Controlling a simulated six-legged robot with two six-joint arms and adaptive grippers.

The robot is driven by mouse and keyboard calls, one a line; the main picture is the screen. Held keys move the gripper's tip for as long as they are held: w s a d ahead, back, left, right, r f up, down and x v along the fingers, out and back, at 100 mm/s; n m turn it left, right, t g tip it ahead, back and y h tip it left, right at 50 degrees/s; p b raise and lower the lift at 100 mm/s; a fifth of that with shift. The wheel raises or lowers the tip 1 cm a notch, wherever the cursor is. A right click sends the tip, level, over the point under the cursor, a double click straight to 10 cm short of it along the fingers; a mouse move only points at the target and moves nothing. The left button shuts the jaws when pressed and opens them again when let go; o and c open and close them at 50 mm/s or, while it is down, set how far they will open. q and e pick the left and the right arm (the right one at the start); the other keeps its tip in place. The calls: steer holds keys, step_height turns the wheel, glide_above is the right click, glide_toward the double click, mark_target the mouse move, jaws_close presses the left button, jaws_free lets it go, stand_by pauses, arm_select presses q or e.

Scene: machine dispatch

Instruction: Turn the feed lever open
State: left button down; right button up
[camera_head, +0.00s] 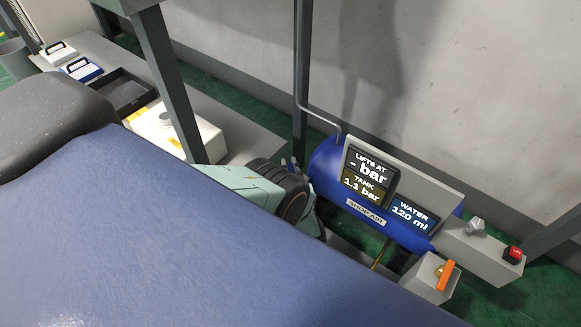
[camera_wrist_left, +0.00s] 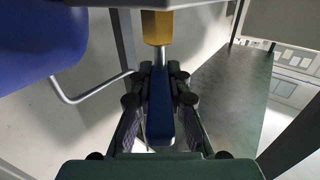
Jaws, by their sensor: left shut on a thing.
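A blue lever (camera_wrist_left: 159,108) hangs below a brass valve fitting (camera_wrist_left: 156,27) in the left wrist view. I take it for the feed lever. My left gripper (camera_wrist_left: 158,82) is shut on it, with a finger on each side. In the head view my left wrist is at the left end of the blue tank (camera_head: 325,165). The lever and most of the fingers are hidden there. The tank's display (camera_head: 369,172) reads "LIFTS AT - bar" and "TANK 1.1 bar". My right gripper is not in view.
An orange lever (camera_head: 446,276) is on a grey box at the right. A grey knob (camera_head: 475,226) and a red switch (camera_head: 513,254) are above it. The water display (camera_head: 411,215) reads 120 ml. A bent pipe (camera_head: 318,116) and grey posts (camera_head: 168,75) stand close to my left arm.

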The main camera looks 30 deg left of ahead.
arm_select(q)
steer(key=shift+g, duration=0.3)
steer(key=c, duration=1.3)
jaws_free()
steer(key=v, duration=1.2)
steer(key=shift+f, duration=0.15)
